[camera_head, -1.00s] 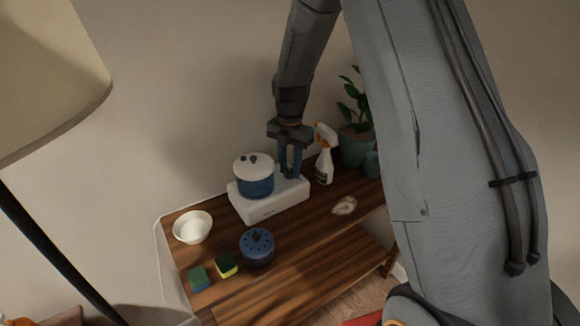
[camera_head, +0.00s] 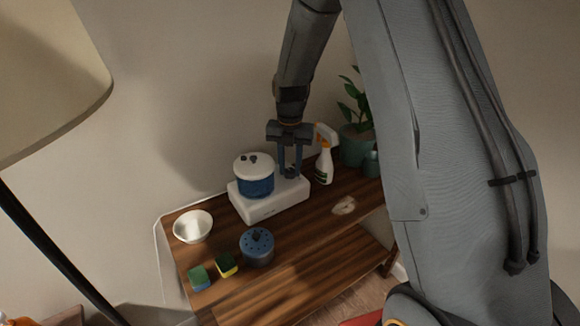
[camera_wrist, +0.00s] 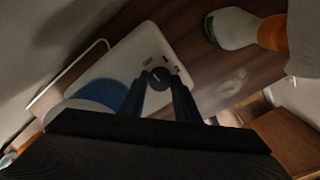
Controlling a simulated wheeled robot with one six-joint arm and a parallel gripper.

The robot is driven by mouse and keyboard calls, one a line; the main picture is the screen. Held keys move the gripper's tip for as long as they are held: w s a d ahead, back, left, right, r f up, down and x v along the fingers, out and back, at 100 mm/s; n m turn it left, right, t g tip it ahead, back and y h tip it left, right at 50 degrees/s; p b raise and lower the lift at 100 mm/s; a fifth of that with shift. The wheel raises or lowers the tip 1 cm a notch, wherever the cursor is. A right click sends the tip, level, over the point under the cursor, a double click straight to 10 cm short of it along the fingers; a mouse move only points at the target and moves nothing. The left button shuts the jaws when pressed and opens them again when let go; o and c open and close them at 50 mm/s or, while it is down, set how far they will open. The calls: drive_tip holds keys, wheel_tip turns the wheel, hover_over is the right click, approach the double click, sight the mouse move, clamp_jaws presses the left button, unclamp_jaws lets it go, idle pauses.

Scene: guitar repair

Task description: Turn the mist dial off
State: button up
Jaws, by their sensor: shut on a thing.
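The mist dial is a small dark round knob (camera_wrist: 160,78) with a pale mark on its face, on top of a white base unit (camera_head: 266,207). A blue tank with a white lid (camera_head: 254,163) stands on the left part of the base. My gripper (camera_head: 290,173) points down over the right part of the base. In the wrist view its two fingers stand on either side of the knob and are shut on it. The fingers hide part of the knob's sides, and in the head view it is hard to make out.
A white spray bottle with an orange top (camera_head: 325,158) stands close to the right of my gripper, with a potted plant (camera_head: 357,140) beyond. A white bowl (camera_head: 193,226), a blue perforated pot (camera_head: 257,247) and two sponges (camera_head: 226,265) stand on the wooden table (camera_head: 300,262).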

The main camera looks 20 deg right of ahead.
sight(290, 170)
drive_tip(key=shift+w+r, duration=0.1)
drive_tip(key=o, duration=1)
drive_tip(key=shift+a, duration=0.1)
drive_tip(key=shift+o, duration=0.2)
wheel_tip(290, 170, up, 8)
drive_tip(key=shift+f+b, duration=0.1)
drive_tip(key=shift+b, duration=0.85)
